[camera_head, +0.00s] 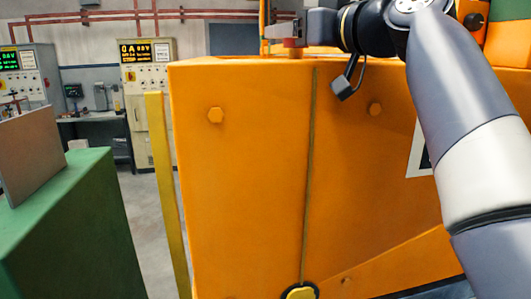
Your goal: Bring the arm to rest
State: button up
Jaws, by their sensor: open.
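My arm comes in from the right and reaches over the top of a large orange cabinet (245,170). My gripper (284,31) is at the top centre, pointing left, seen side-on just above the cabinet's top edge. A small reddish-brown piece (294,45) shows right under the fingers; I cannot tell whether they touch it. The gap between the fingers is hard to see from here. Nothing is clearly held.
A green block (75,220) with an upright brownish plate (30,150) stands at the left. A yellow post (163,190) stands beside the cabinet. Control cabinets with lit screens (148,90) and a workbench are behind. Grey floor (150,225) shows between.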

jog(key=shift+d, duration=0.1)
jog(key=b+v, duration=0.2)
jog(key=v, duration=0.5)
jog(key=shift+s+d+b, duration=0.1)
jog(key=shift+d+b, duration=0.05)
jog(key=shift+b, duration=0.15)
jog(key=shift+s+d, duration=0.35)
jog(key=shift+s, duration=0.1)
